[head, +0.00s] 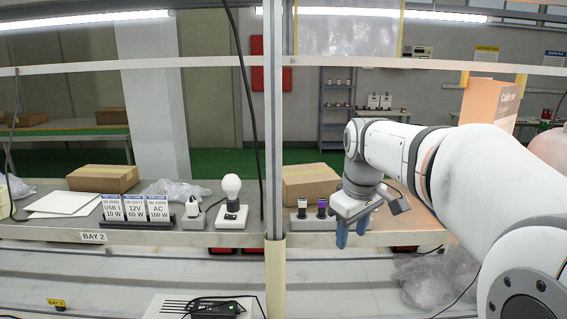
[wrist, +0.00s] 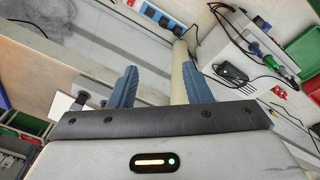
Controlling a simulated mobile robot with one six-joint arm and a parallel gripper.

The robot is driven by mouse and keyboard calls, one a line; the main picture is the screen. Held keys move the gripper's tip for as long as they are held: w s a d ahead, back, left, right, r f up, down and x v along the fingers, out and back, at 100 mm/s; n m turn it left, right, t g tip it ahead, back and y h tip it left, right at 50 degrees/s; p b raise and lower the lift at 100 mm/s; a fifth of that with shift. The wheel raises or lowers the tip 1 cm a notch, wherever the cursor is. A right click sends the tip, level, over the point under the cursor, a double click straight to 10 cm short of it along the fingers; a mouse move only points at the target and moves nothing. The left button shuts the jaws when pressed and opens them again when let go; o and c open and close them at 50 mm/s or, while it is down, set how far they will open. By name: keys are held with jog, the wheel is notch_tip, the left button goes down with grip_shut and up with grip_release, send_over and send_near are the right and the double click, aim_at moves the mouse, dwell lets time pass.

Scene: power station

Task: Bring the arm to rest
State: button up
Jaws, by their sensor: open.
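My gripper (head: 351,234) hangs at the end of my arm, right of centre in the head view. Its blue fingers point down in front of the bench edge, beside the tan post. In the wrist view the two blue fingers (wrist: 158,88) stand wide apart with nothing between them. The gripper is open and empty. My white arm reaches in from the right side of the head view.
A tan post (head: 275,275) stands just left of my gripper. The bench (head: 160,238) carries a light bulb on a base (head: 232,203), labelled cards (head: 135,208), and cardboard boxes (head: 311,184). A black device (head: 215,309) with cables sits below. Plastic wrap (head: 430,280) lies at lower right.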

jog(key=s+f+m+b, duration=0.1)
jog(key=s+f+m, duration=0.2)
jog(key=s+f, duration=0.4)
jog(key=s+d+f+m+t+b, duration=0.1)
jog(key=s+f+m, duration=0.3)
jog(key=s+f, duration=0.3)
jog(key=s, duration=0.5)
jog(key=shift+s+f+b, duration=0.15)
jog(key=shift+s+b, duration=0.2)
